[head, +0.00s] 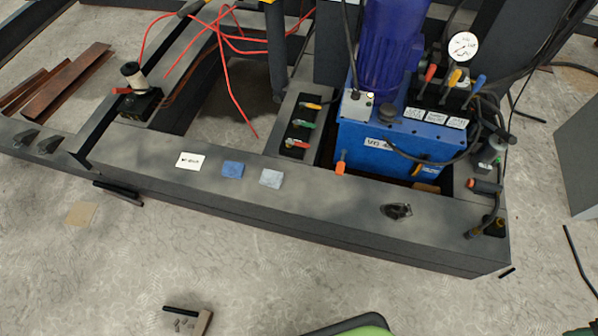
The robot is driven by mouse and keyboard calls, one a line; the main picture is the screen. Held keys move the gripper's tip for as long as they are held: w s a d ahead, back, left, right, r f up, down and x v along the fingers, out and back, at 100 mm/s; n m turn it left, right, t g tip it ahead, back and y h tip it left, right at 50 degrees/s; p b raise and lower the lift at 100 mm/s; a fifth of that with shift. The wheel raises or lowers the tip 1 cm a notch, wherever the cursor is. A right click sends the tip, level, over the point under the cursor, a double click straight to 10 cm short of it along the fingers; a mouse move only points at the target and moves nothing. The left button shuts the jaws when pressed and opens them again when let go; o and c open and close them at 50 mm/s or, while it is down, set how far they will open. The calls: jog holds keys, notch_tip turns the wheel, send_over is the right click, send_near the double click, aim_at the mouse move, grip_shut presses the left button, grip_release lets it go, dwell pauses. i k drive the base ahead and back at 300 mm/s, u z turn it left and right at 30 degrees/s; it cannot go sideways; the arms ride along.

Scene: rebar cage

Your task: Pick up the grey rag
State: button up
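A small light grey rag (271,178) lies flat on top of the long dark beam at the front of the frame. A blue rag (232,169) of similar size lies just to its left, with a gap between them. A white label (189,160) with dark print is further left on the same beam. My gripper is not in view, so I cannot tell whether it is open or shut.
A blue hydraulic unit (400,150) with a gauge (462,46) stands behind the beam (330,208) at right. A dark fitting (396,211) sits on the beam right of the rag. Red cables (228,80) hang behind. Loose pieces (203,321) lie on the floor in front.

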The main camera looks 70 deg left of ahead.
aim_at(271, 178)
jog(key=u, duration=0.1)
jog(key=i, duration=0.3)
jog(key=u, duration=1)
jog(key=k, duration=0.15)
jog(key=z, duration=3.05)
jog(key=k, duration=1)
jog(key=z, duration=5.7)
